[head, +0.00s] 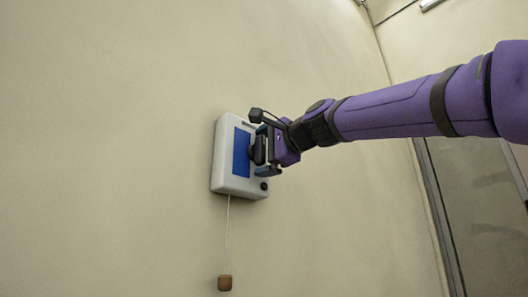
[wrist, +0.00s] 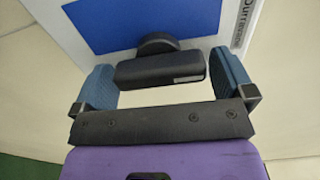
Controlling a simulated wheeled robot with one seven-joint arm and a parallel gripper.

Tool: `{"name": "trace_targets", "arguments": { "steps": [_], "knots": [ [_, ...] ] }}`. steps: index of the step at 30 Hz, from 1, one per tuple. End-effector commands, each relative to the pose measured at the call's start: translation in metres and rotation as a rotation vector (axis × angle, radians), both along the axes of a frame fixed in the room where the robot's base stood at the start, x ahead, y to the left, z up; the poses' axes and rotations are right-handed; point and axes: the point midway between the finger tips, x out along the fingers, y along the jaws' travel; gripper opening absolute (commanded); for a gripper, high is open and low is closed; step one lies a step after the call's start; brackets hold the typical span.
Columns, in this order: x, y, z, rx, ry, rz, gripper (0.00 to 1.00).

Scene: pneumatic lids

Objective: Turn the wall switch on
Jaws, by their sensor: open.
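The wall switch (head: 219,176) is a white box with a blue front panel, fixed to the wall; its white face and blue panel also fill the top of the wrist view (wrist: 115,25). A black bar-shaped knob (wrist: 160,68) on a round hub stands out from the panel. The bar lies roughly crosswise in the wrist view. My gripper (head: 264,150) is at the front of the box. In the wrist view my gripper (wrist: 162,72) is open, with one blue-padded finger on each side of the knob and gaps between. In the head view my gripper partly hides the knob.
A cord hangs below the box with a brown wooden block (head: 225,283) at its end. A small round black part (head: 264,186) is at the box's lower right. A metal-framed panel (head: 470,205) stands at the right. The wall left of the box is bare.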

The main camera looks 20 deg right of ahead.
Motion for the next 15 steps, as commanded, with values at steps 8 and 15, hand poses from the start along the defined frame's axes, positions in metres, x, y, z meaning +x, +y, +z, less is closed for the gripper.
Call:
{"name": "trace_targets", "arguments": {
  "steps": [8, 15],
  "knots": [
    [-0.028, -0.009, 0.001, 0.0, -0.003, 0.0, 1.0],
    [-0.071, -0.023, 0.0, 0.0, -0.002, 0.0, 1.0]
  ]
}}
